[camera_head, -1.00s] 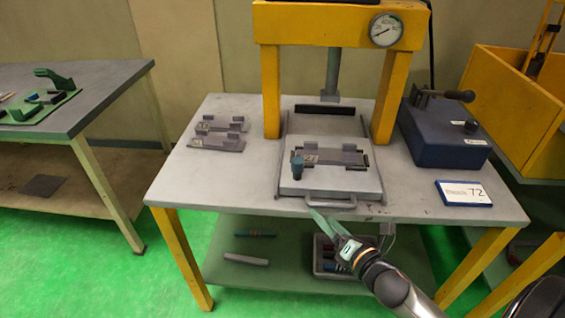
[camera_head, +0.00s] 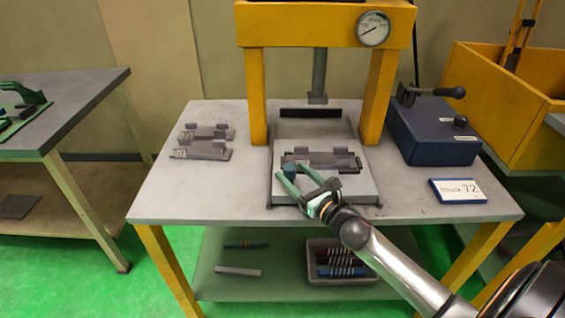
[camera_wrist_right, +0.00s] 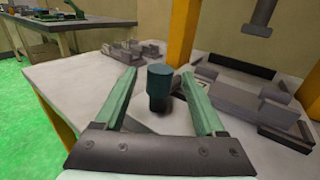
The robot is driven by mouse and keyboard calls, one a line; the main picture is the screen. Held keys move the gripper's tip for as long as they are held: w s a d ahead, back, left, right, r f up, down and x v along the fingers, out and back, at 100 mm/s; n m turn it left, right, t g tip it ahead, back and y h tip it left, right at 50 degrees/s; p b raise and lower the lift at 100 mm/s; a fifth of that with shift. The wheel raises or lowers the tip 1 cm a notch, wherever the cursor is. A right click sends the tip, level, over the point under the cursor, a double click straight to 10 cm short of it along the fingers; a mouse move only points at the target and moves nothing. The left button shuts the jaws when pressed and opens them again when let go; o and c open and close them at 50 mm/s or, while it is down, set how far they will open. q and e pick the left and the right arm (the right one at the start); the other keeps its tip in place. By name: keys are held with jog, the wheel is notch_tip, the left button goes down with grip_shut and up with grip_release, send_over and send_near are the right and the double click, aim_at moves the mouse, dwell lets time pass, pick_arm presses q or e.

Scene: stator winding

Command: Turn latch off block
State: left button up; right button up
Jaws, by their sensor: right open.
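The latch shows as a dark teal upright knob (camera_head: 289,171) at the left end of a grey block (camera_head: 325,161) on the press plate (camera_head: 350,188). My right gripper (camera_head: 291,169) is open, its green fingers reaching over the front of the plate toward the knob. In the right wrist view the knob (camera_wrist_right: 160,88) stands between the two open fingers (camera_wrist_right: 159,78), with a gap on each side. The block (camera_wrist_right: 225,100) lies to the right of the knob there. The foot of the knob is partly hidden in the head view. My left gripper is not in view.
The yellow press frame (camera_head: 255,95) stands behind the plate, its ram (camera_head: 318,80) raised above. Grey fixtures (camera_head: 203,150) lie to the left on the table. A blue box with a lever (camera_head: 432,130) and a sign (camera_head: 457,191) are to the right.

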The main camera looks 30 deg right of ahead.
jog(key=shift+w+a, duration=0.15)
jog(key=shift+w, duration=2.6)
jog(key=shift+c, duration=0.4)
grip_shut()
